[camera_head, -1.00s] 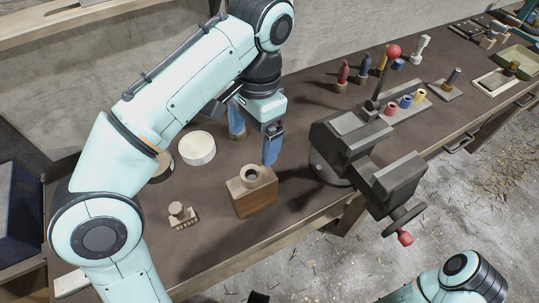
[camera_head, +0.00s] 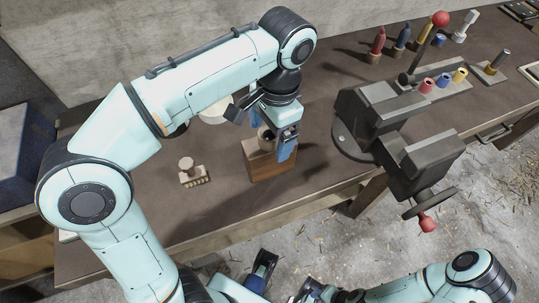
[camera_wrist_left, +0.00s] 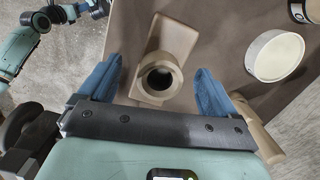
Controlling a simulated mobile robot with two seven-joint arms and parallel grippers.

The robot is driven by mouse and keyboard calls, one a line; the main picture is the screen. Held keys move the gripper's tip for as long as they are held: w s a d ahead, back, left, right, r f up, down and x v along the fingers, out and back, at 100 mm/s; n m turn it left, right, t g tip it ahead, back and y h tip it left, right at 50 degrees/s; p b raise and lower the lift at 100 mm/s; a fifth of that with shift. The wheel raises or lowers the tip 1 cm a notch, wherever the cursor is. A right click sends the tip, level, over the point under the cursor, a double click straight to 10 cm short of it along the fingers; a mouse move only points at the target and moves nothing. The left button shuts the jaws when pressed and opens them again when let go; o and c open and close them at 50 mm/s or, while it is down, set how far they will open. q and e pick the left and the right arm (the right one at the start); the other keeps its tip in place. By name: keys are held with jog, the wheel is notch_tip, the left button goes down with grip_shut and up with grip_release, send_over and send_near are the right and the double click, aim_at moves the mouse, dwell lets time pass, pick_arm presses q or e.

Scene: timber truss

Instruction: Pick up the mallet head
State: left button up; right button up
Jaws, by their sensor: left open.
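The mallet head (camera_head: 272,168) is a brown wooden block with a paler top and a round hollow collar on it. It stands upright on the bench. My left gripper (camera_head: 279,142) is open above its top, with a blue finger in front of the collar and hiding part of it. In the left wrist view the mallet head (camera_wrist_left: 176,40) shows from above, and its collar lies between the spread blue fingers of my left gripper (camera_wrist_left: 158,82), with gaps on both sides. My right gripper (camera_head: 262,270) is low at the bottom of the head view, away from the block.
A dark vise (camera_head: 382,110) with a red-ended handle stands to the right. A small wooden brush (camera_head: 192,174) lies to the left. A pale round dish (camera_wrist_left: 274,55) is nearby, partly hidden by my arm in the head view. Coloured handles (camera_head: 378,42) stand farther back.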

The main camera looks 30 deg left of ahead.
pick_arm(q)
jog(key=shift+a+f, duration=0.1)
jog(key=shift+f, duration=0.8)
grip_shut()
pick_arm(e)
jog(key=shift+w+f, duration=0.1)
jog(key=shift+f, duration=0.1)
pick_arm(q)
jog(key=shift+r, duration=0.2)
notch_tip(320, 180, up, 20)
jog(key=p, duration=1)
pick_arm(e)
jog(key=w+r, duration=0.3)
jog(key=r, duration=0.7)
jog(key=shift+w+r, duration=0.25)
jog(key=shift+r, duration=0.05)
pick_arm(q)
jog(key=shift+f, duration=0.15)
